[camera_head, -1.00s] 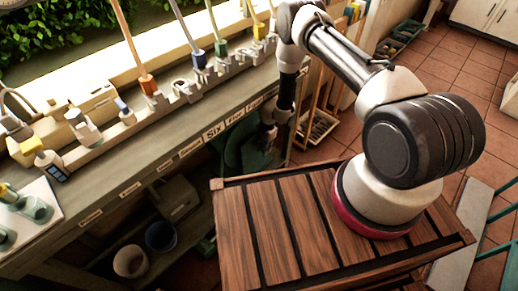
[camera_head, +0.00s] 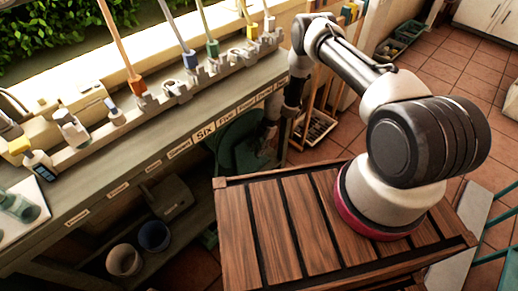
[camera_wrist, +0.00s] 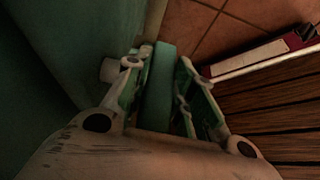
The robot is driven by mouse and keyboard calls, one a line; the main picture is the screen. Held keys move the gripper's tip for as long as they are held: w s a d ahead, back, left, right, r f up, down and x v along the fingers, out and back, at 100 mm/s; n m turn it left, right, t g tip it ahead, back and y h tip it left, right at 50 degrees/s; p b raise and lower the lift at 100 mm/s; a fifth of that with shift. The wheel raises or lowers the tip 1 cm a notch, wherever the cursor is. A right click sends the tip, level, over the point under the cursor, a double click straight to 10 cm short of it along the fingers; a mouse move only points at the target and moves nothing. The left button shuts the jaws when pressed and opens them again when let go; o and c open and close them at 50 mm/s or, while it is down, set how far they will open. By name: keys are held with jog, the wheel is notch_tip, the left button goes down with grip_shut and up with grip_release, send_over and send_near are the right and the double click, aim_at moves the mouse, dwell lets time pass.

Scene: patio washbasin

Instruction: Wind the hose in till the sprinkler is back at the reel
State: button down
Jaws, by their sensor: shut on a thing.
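A dark green round reel (camera_head: 232,143) stands under the counter, partly hidden by the counter and my arm. My gripper (camera_head: 266,142) is in front of it, small and dark in the head view. In the wrist view my gripper (camera_wrist: 160,65) is shut on a green bar (camera_wrist: 157,95), which looks like the reel's handle. The bar lies between the two fingers. A broad dark green surface, likely the reel's side (camera_wrist: 45,60), fills the left of that view. I cannot make out the hose or the sprinkler.
The counter (camera_head: 165,150) with a labelled front edge runs along the left, holding brushes and bottles. Two buckets (camera_head: 154,236) and a grey bin (camera_head: 168,197) stand below it. A tray (camera_head: 318,126) lies beyond the reel. Tiled floor (camera_head: 450,75) is open at the right.

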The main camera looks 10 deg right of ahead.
jog(key=shift+w, duration=0.2)
dwell(0.3)
jog(key=c, duration=1.2)
grip_release()
jog(key=shift+s, duration=0.1)
jog(key=shift+s, duration=0.1)
